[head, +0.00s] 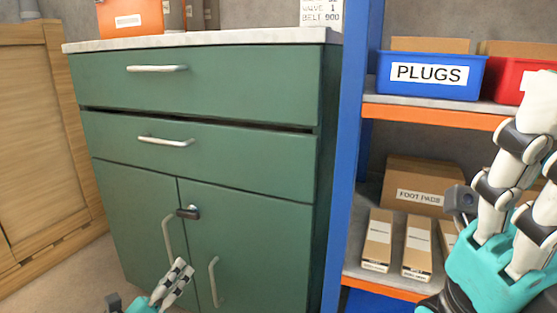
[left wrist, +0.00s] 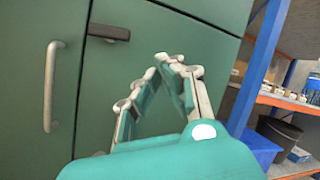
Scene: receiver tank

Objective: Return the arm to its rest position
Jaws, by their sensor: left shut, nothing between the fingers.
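My left gripper (head: 181,268) is low in the head view, in front of the green cabinet's lower doors (head: 245,235). Its fingers are together with nothing between them. In the left wrist view the fingertips of the left gripper (left wrist: 178,64) meet in front of a green door (left wrist: 185,50). I cannot tell how far the tips are from the door. My right gripper is at the right edge of the head view, in front of the shelf. Part of it is cut off, and its opening is unclear.
The cabinet has bar handles and a dark latch (head: 188,212) between its lower doors. A blue-posted shelf (head: 352,150) holds a blue PLUGS bin (head: 430,76), a FOOT PADS carton (head: 418,184) and small boxes. A wooden crate (head: 45,130) stands at left.

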